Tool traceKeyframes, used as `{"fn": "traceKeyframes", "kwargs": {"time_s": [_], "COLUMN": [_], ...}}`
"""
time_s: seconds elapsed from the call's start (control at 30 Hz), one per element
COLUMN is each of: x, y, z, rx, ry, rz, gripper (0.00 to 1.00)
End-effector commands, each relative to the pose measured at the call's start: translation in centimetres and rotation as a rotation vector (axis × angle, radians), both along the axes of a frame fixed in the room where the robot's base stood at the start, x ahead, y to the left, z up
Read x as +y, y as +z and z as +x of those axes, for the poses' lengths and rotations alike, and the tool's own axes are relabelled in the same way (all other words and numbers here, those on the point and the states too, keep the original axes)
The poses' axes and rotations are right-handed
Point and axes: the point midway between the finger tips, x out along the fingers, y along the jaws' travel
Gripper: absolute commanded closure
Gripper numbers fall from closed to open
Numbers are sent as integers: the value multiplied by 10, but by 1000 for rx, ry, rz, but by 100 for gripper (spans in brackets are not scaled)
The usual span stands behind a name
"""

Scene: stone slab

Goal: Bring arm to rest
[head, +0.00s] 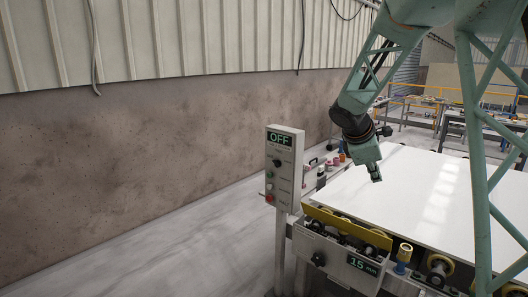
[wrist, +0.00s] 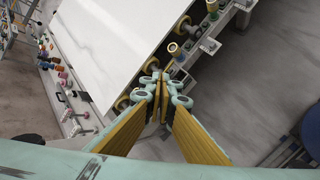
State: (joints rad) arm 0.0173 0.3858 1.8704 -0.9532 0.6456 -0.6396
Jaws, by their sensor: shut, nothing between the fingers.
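My arm hangs down from the upper right in the head view. My gripper (head: 376,176) is at its end, over the left part of the white stone slab (head: 430,190), pointing down. In the wrist view my gripper (wrist: 164,78) shows its yellow-padded fingers brought together at the tips, with nothing between them. The slab (wrist: 120,50) lies beyond the fingers there. The gap between fingertips and slab is hard to judge.
A control box (head: 284,168) reading OFF stands on a post left of the slab. A panel (head: 362,264) reading 15 mm and rollers (head: 438,268) line the near edge. Small coloured items (wrist: 58,75) sit along another edge. The floor (head: 170,255) at left is clear.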

Motion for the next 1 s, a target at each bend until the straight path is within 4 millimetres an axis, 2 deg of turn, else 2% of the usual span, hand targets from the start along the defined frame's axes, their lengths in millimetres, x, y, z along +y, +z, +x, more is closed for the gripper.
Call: {"fn": "traceKeyframes", "kwargs": {"time_s": [0.5, 1.0], "x": [18, 42], "y": [43, 65], "z": [-104, -208], "rx": [-95, -169], "ry": [-220, -428], "rz": [157, 316], "gripper": [100, 100]}}
